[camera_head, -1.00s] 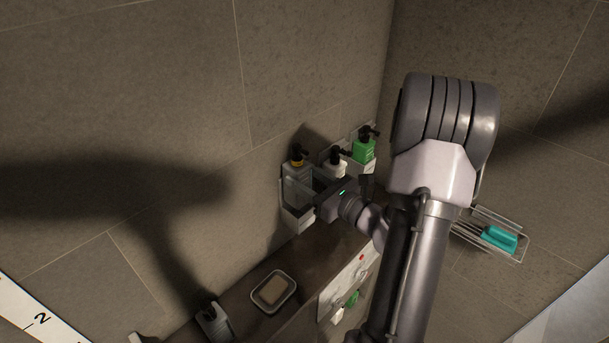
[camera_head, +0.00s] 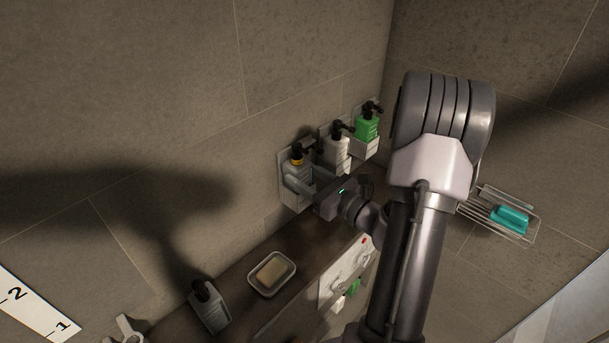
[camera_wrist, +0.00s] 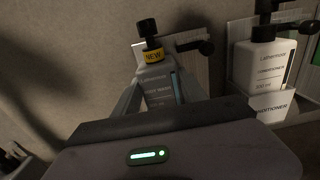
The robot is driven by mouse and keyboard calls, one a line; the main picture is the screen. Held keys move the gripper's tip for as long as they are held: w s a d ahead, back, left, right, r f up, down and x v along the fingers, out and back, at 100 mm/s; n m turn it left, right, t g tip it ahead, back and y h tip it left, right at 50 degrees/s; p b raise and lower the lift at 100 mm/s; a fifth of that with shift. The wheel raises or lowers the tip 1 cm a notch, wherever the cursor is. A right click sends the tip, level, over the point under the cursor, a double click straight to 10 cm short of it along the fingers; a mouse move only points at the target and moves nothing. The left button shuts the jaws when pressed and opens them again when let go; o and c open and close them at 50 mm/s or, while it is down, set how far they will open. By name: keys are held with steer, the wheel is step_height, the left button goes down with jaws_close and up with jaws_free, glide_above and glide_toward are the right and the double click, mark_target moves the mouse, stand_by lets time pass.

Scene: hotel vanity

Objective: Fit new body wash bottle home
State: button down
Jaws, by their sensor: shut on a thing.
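The new body wash bottle (camera_head: 297,172) is grey with a black pump and a yellow collar. In the wrist view the bottle (camera_wrist: 158,85) has a "NEW" tag and a body wash label. My gripper (camera_head: 302,184) is shut on it, one finger along each side. The bottle is upright or nearly so, at the leftmost wall holder (camera_head: 284,163), in front of its back plate. My gripper hides the bottle's lower part and most of the holder, so I cannot tell how deep it sits.
A white conditioner bottle (camera_head: 338,148) and a green bottle (camera_head: 367,127) stand in holders to the right. A grey pump bottle (camera_head: 208,306) and a soap dish (camera_head: 271,274) are on the ledge below. A wire rack (camera_head: 486,214) holds a teal item (camera_head: 510,219) at right.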

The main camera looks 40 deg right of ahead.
steer(key=shift+f+b, duration=0.25)
steer(key=shift+b, duration=0.05)
stand_by(0.4)
steer(key=c, duration=0.6)
jaws_free()
steer(key=shift+o, duration=0.2)
steer(key=shift+s, duration=0.1)
steer(key=s+d+b, duration=0.1)
steer(key=s, duration=1.6)
steer(key=shift+s+d, duration=0.15)
